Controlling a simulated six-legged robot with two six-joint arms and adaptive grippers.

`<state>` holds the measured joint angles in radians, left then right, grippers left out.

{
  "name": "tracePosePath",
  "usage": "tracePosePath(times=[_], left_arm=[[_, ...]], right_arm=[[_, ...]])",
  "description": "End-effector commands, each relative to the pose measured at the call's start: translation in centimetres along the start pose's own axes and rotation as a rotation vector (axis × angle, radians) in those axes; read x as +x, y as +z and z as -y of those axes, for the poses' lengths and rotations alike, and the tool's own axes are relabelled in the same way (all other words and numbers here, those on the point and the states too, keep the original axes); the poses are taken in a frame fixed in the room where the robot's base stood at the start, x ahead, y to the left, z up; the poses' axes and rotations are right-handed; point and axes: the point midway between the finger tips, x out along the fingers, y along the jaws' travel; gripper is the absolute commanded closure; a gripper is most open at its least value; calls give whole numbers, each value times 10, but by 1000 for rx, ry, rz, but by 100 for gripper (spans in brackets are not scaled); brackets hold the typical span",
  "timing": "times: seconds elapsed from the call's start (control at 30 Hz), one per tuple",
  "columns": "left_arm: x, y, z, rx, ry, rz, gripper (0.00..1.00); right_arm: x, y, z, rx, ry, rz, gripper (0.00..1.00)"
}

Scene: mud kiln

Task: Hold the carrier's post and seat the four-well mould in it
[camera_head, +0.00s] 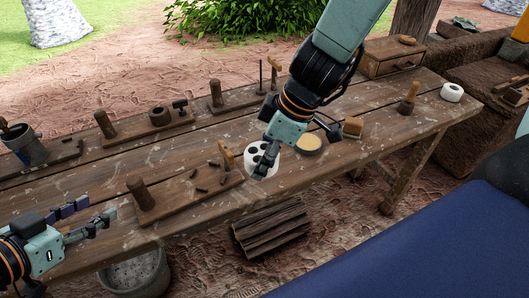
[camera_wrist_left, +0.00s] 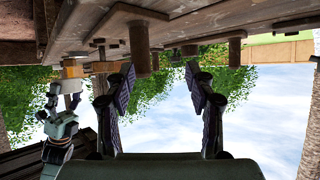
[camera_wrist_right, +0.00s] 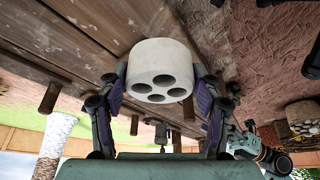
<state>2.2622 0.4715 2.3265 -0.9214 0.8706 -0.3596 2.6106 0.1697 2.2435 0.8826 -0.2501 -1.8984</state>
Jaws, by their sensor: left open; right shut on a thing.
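The white four-well mould (camera_head: 256,172) is held in my right gripper (camera_head: 265,160) near the right end of the front carrier. Its wells also show in the right wrist view (camera_wrist_right: 158,57), with a finger on each side. I cannot tell how far it is above the table. The wooden carrier (camera_head: 180,200) lies at the table's front, with an upright post (camera_head: 141,192) at its left end and several small dark pegs on its board. My left gripper (camera_head: 88,212) is open and empty, left of that post. In the left wrist view a post (camera_wrist_left: 140,48) shows ahead, between the open fingers.
Behind are other boards with posts (camera_head: 105,124) and a grey bucket (camera_head: 20,138). Right of the mould are a round yellow-topped pot (camera_head: 308,144), a wooden block (camera_head: 352,127), a stamp (camera_head: 407,98) and a white ring (camera_head: 452,92). A wooden drawer box (camera_head: 390,58) stands at the back right.

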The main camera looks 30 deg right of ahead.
Motion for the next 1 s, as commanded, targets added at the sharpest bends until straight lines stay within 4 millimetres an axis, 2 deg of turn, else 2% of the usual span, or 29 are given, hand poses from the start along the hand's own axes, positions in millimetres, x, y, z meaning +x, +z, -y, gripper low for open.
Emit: tracePosePath(times=[0.2, 0.47, 1.0], left_arm=[[-2, -5, -13, 13, 102, -90, 45], [-1, -6, -18, 21, 140, -113, 45], [45, -11, -25, 23, 141, -110, 45]], right_arm=[[0, 0, 0, 0, 1, -1, 76], [0, 0, 0, 0, 1, -1, 76], [0, 0, 0, 0, 1, -1, 76]])
